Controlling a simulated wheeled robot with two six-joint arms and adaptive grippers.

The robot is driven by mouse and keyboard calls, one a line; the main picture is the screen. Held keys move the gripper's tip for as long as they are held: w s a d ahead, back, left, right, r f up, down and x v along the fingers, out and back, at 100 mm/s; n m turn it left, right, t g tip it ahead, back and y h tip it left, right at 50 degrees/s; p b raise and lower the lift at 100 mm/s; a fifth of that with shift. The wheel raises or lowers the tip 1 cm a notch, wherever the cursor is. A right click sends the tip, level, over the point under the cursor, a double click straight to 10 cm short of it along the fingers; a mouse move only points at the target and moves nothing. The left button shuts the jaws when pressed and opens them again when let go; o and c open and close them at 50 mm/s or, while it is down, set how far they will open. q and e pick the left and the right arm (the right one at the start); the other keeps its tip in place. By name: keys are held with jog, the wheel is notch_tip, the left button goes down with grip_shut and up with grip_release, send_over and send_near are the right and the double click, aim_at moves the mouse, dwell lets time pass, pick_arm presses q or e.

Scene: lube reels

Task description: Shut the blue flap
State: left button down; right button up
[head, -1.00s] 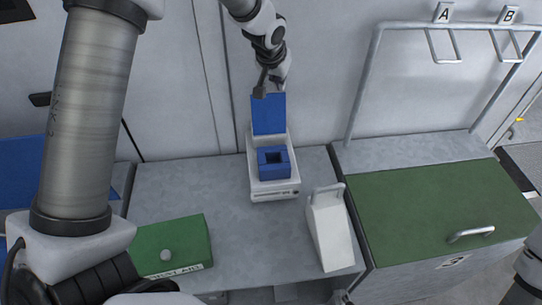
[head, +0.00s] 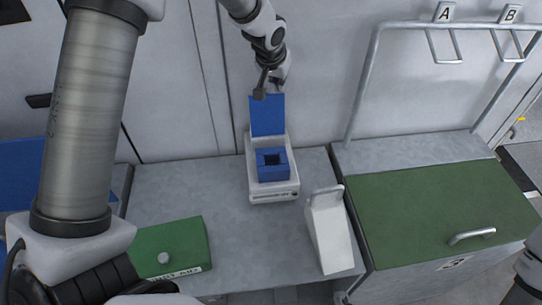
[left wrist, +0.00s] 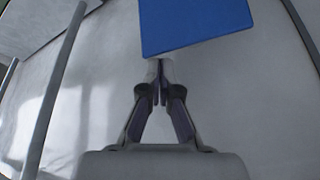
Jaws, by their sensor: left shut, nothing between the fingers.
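The blue flap (head: 267,115) stands upright at the back of a small white box with a blue block-shaped insert (head: 272,165), so it is open. My left gripper (head: 260,93) is at the flap's top left edge, behind or just above it; I cannot tell whether it touches. In the left wrist view the flap (left wrist: 195,24) fills the top middle, just beyond the shut, empty fingertips of the gripper (left wrist: 160,68). My right gripper is not in view.
The box stands on a grey bench (head: 190,185) near the wall. A green box (head: 172,245) lies front left. A white wedge-shaped thing with a handle (head: 328,235) stands to the right. Further right are a green lid (head: 440,210) and a rail frame (head: 378,80).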

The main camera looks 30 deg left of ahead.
aim_at(279, 95)
pick_arm(q)
jog(key=shift+f, duration=0.1)
jog(key=shift+f+b, duration=1.5)
jog(key=shift+f, duration=0.15)
jog(key=shift+s+d, duration=0.1)
jog(key=shift+s, duration=0.05)
